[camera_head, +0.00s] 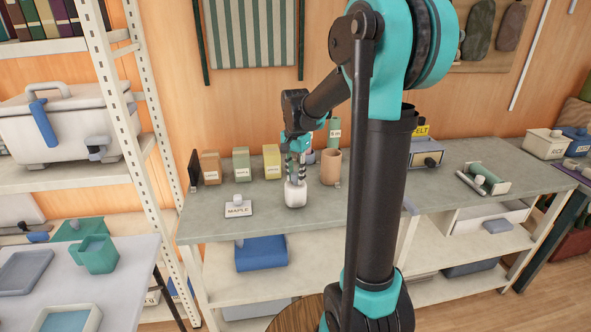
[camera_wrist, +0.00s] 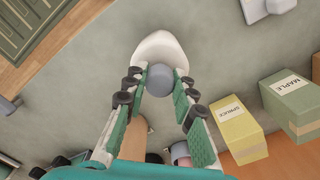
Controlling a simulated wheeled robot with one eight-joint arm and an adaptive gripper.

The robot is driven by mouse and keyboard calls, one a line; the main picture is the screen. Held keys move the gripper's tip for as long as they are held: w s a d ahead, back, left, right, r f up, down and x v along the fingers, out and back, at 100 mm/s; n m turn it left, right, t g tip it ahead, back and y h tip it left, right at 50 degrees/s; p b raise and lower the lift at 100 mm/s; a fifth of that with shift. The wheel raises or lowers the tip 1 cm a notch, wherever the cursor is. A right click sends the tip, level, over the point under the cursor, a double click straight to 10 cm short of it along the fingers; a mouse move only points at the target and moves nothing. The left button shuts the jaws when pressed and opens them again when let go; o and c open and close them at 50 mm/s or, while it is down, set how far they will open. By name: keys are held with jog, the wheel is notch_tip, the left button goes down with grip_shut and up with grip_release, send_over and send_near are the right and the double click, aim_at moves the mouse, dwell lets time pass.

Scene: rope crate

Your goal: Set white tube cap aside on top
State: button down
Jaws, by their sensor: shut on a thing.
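A white rounded piece (camera_head: 296,195) with a grey knob stands upright at the front middle of the workbench; it looks like the white tube cap, but I cannot tell whether a tube is under it. In the wrist view the white body (camera_wrist: 158,47) shows beyond its round grey knob (camera_wrist: 160,79). My gripper (camera_head: 296,178) points down from above, its fingers shut on the knob. In the wrist view my gripper (camera_wrist: 160,85) has one finger on each side of the knob. The underside of the white piece is hidden.
The grey-green workbench top (camera_head: 400,190) has free room to the right. Behind are a brown box (camera_head: 210,168), a green box (camera_head: 241,164), a yellow box (camera_head: 272,162) and a tan cup (camera_head: 331,167). A shelf upright (camera_head: 130,110) rises at the left.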

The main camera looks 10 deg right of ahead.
jog(key=shift+f, duration=0.7)
dwell(0.6)
jog(key=c, duration=1.2)
grip_release()
jog(key=shift+o, duration=0.2)
notch_tip(320, 180, up, 12)
